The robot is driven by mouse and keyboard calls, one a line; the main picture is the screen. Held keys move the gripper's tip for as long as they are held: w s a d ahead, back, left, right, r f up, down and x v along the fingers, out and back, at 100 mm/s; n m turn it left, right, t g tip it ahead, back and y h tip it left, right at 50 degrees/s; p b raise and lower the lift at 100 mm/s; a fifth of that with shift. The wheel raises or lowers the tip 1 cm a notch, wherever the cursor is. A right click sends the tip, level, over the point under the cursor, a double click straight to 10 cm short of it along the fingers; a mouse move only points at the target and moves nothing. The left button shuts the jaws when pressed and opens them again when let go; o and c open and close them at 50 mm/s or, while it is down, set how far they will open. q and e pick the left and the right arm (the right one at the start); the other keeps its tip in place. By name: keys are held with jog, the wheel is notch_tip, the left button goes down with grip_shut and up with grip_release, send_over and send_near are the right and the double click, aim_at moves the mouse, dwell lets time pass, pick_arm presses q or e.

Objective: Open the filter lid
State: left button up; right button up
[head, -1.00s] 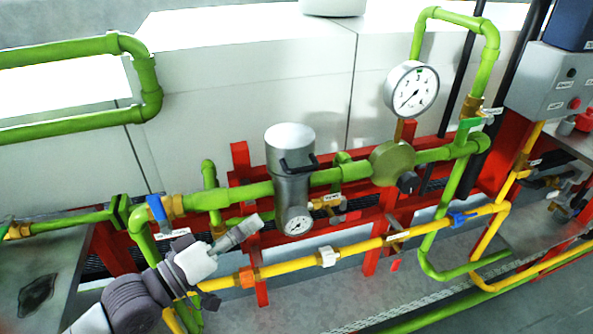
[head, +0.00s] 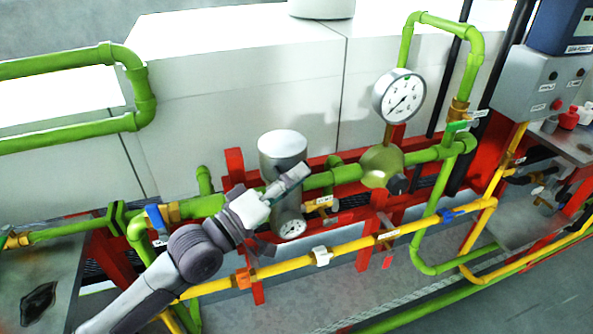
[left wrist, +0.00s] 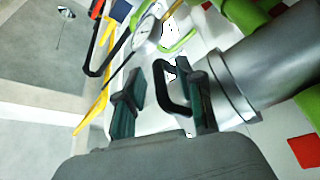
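The filter is an upright grey metal cylinder. Its lid (head: 282,143) forms the wide top part, which looks shut in the head view. A small round dial (head: 291,228) sits low on the filter. My left gripper (head: 290,179) is in front of the filter and hides its middle and the handle in the head view. In the left wrist view the black loop handle (left wrist: 170,88) stands out from the grey filter body (left wrist: 270,62). My left gripper (left wrist: 160,108) is open there, with the handle between its fingers, closer to the right finger. My right gripper is out of view.
Green pipes (head: 330,178) run to both sides of the filter, with a large pressure gauge (head: 398,96) to its right. A yellow pipe (head: 370,247) passes below in front. A blue-handled valve (head: 157,218) stands left, near my arm. Red frame posts (head: 235,165) are behind.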

pick_arm(q)
jog(key=shift+w+d, duration=0.25)
jog(key=shift+d, duration=0.05)
jog(key=shift+c, duration=0.3)
jog(key=shift+r, duration=0.1)
grip_shut()
